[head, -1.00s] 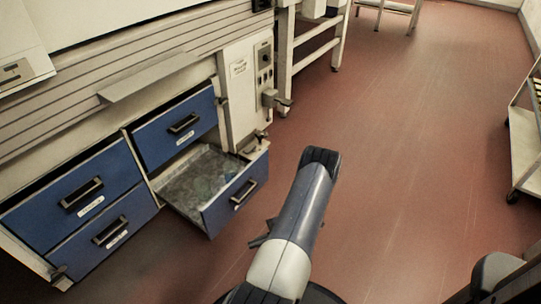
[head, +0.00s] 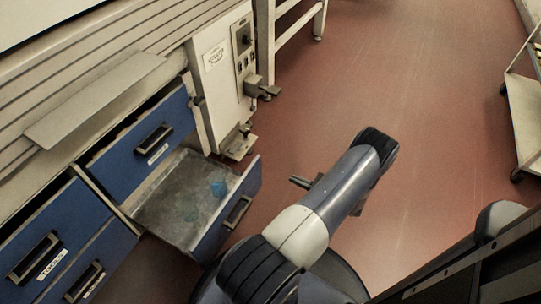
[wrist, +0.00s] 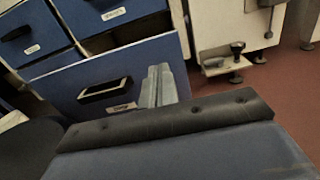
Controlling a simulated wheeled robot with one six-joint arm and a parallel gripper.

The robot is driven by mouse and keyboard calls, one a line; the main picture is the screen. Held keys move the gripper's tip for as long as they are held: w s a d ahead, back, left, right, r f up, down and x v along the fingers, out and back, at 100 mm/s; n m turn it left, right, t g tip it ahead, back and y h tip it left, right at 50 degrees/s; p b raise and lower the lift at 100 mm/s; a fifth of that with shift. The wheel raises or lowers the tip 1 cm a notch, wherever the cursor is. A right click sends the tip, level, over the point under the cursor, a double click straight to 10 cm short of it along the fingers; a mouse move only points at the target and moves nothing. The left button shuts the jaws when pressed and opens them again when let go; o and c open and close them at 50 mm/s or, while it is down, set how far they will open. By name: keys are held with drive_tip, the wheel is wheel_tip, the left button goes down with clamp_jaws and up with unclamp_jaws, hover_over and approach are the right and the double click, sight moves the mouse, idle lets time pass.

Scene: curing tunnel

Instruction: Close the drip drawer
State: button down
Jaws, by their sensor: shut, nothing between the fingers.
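The drip drawer appears to be the lower right blue drawer (head: 212,238), pulled well out of the cabinet. Its grey tray (head: 170,205) shows a wet-looking floor and a small blue item (head: 218,188). Its front, with a dark handle, also shows in the wrist view (wrist: 70,78); its label is too blurred to read. My gripper (head: 298,181) is to the right of the drawer front, apart from it in the head view. In the wrist view my gripper (wrist: 158,85) is shut and empty, overlapping the right part of the drawer front; contact cannot be told.
The blue drawer above (head: 135,140) stands slightly out. More blue drawers (head: 40,245) are at the left. A control panel (head: 243,50) and a small bracketed fitting (head: 240,146) are behind the drawer. A cart (head: 525,120) stands at the right. Red floor between is clear.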

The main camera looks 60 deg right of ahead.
sight(256, 163)
drive_tip(key=w+b, duration=0.1)
drive_tip(key=w, duration=0.3)
drive_tip(key=w+a, duration=0.1)
drive_tip(key=w, duration=0.4)
drive_tip(key=w+b, duration=0.1)
drive_tip(key=w, duration=0.4)
drive_tip(key=shift+a+b, duration=0.15)
drive_tip(key=shift+b, duration=0.15)
